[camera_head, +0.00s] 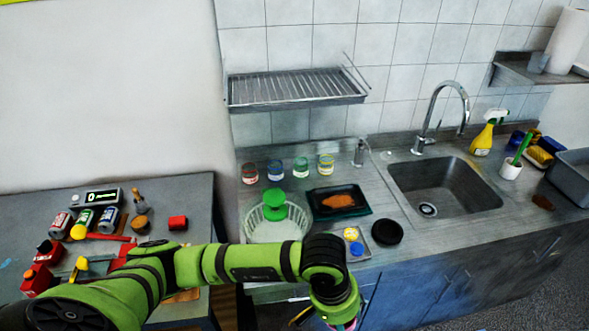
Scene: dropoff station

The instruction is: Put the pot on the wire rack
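The wire rack (295,88) is a metal shelf mounted on the tiled wall above the counter, and it looks empty. I cannot clearly make out a pot. A black round item (387,231) lies on the counter's front edge, and I cannot tell whether it is a pot, pan or lid. My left arm reaches in from the left across the front of the counter. My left gripper (345,324) is at the bottom edge, mostly cut off, with a bit of pink-red near it. Whether it holds anything is hidden. My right gripper is out of view.
A white basket (280,226) with a green item, a dark tray (339,202) with orange food and several glass jars stand on the counter. The sink (444,188) and tall faucet (437,115) are right of them. A side table (190,204) at left holds cans and tools.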

